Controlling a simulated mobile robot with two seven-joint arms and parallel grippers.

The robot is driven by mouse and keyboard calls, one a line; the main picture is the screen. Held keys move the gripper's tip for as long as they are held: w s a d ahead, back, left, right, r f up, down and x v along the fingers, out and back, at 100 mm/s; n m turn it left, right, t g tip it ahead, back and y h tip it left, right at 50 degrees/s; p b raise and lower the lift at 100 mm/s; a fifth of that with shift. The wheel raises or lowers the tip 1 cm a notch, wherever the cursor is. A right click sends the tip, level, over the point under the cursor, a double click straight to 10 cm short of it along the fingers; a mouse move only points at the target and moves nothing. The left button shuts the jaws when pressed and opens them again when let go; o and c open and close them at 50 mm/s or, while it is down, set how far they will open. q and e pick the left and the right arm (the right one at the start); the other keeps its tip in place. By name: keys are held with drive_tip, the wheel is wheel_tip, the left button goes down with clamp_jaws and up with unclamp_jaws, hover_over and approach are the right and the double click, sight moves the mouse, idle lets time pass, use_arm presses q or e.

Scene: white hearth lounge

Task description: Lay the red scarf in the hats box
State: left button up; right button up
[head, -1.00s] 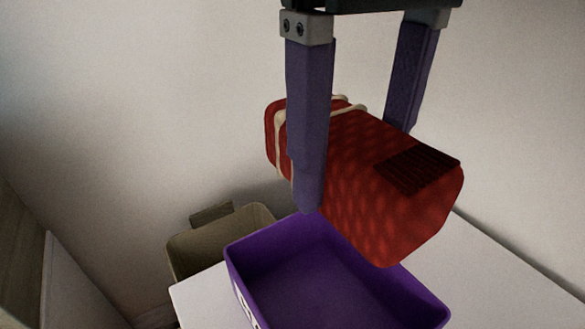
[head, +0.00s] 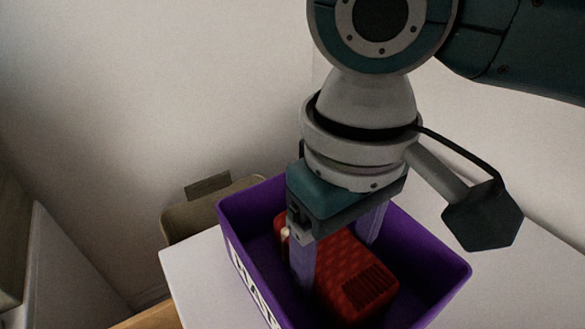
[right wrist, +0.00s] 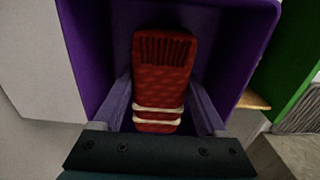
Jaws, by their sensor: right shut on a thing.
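The red scarf (head: 352,272), a folded block with a pale cord and a dark ribbed patch, is down inside the purple hats box (head: 436,262). My right gripper (head: 338,262) reaches down into the box with its fingers on either side of the scarf, shut on it. In the right wrist view the scarf (right wrist: 160,75) lies between the fingers, inside the walls of the purple box (right wrist: 88,50). Whether the scarf touches the box floor I cannot tell. The label on the box's front is partly cut off. My left gripper is not in view.
The box stands on a white surface (head: 196,272). An olive-beige bin (head: 190,216) stands behind it to the left, close to the wall. A green thing (right wrist: 296,70) shows at the right in the right wrist view.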

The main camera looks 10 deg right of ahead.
sight(336, 250)
drive_tip(key=shift+f, duration=0.5)
drive_tip(key=shift+f, duration=0.1)
drive_tip(key=o, duration=1.3)
drive_tip(key=shift+o, duration=0.2)
wheel_tip(336, 250, up, 12)
drive_tip(key=p, duration=0.2)
drive_tip(key=shift+p, duration=0.4)
